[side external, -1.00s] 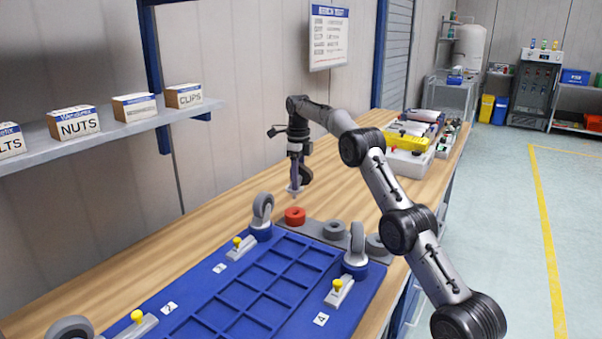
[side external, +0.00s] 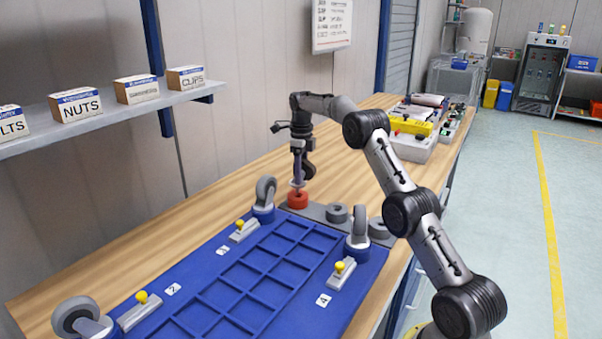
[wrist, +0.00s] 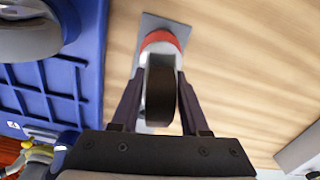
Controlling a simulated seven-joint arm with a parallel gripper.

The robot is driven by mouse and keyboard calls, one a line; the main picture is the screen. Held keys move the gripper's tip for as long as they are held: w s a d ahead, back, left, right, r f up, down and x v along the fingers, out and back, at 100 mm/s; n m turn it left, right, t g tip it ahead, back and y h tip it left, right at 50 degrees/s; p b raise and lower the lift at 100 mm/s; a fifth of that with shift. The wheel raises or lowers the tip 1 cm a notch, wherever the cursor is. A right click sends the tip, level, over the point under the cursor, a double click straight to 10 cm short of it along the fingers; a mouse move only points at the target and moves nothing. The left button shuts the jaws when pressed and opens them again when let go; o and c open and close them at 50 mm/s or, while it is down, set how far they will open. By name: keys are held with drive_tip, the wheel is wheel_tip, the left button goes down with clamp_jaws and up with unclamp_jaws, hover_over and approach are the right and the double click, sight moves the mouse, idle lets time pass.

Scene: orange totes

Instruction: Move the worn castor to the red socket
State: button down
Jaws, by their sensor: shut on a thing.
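My gripper (wrist: 158,112) is shut on a castor with a dark wheel (wrist: 160,88). In the side external view the castor (side external: 309,171) hangs from my gripper (side external: 298,178), its pale plate low, right over the red socket (side external: 298,202). The red socket is a ring at the far end of a grey strip beside the blue tray. In the wrist view the red socket (wrist: 160,40) shows partly behind the castor. Whether the castor's stem touches or enters the socket is hidden.
The blue tray (side external: 225,262) carries other castors with grey wheels, such as one (side external: 265,192) near the red socket and one (side external: 357,228) at right. Grey sockets (side external: 336,213) sit along the strip. A grey case (side external: 412,149) stands farther back; bare bench lies left.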

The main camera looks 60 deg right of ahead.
drive_tip(key=shift+f, duration=0.15)
drive_tip(key=shift+f, duration=0.35)
drive_tip(key=shift+f, duration=1.25)
idle(0.4)
drive_tip(key=shift+c, duration=1.6)
unclamp_jaws()
drive_tip(key=shift+f, duration=0.1)
drive_tip(key=shift+f, duration=0.1)
wheel_tip(320, 180, up, 12)
drive_tip(key=shift+r, duration=0.15)
